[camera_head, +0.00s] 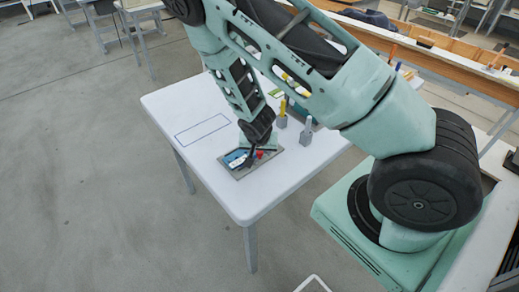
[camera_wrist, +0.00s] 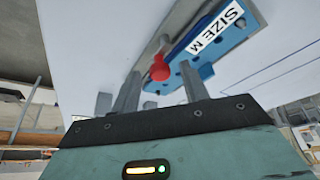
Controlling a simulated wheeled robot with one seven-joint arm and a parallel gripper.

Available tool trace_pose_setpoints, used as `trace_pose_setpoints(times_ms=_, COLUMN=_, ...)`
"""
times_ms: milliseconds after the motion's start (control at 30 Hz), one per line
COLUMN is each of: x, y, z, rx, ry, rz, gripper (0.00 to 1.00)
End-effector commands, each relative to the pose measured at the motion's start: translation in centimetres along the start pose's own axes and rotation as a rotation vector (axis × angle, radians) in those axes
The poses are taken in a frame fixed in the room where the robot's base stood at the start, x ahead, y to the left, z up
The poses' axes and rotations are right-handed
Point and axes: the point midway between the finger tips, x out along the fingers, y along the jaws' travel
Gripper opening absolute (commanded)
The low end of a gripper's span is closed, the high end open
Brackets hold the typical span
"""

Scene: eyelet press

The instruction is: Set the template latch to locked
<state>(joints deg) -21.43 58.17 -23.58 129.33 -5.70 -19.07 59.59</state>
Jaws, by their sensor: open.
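The blue template (camera_wrist: 205,62), with a white "SIZE M" label, lies on a grey base plate (camera_head: 262,164); its blue surface also shows in the head view (camera_head: 236,157). A red knob (camera_wrist: 160,69), probably on the latch, stands at the template's edge and shows as a small red spot in the head view (camera_head: 259,155). My gripper (camera_wrist: 160,80) is open, its two fingers apart, with the knob appearing between the fingertips in the wrist view. Whether a finger touches the knob I cannot tell. The latch's setting is not readable. My wrist partly hides the plate in the head view.
The fixture sits near the front corner of a white table (camera_head: 185,100). A blue outlined rectangle (camera_head: 202,129) marks bare tabletop to the left. Grey holders, one with a yellow tool (camera_head: 282,112), stand behind to the right. My arm arches over the table.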

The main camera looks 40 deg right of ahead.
Motion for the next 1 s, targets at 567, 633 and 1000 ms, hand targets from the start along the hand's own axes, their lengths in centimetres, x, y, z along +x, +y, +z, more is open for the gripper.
trace_pose_setpoints(times_ms=567, x=0.0, y=0.0, z=-0.01, rx=-0.005, ry=0.0, rz=-0.002, gripper=0.0)
trace_pose_setpoints(times_ms=633, x=0.03, y=0.0, z=-0.03, rx=-0.014, ry=0.0, rz=-0.006, gripper=0.0)
trace_pose_setpoints(times_ms=1000, x=0.24, y=-0.05, z=-0.26, rx=-0.19, ry=0.0, rz=-0.081, gripper=0.0)
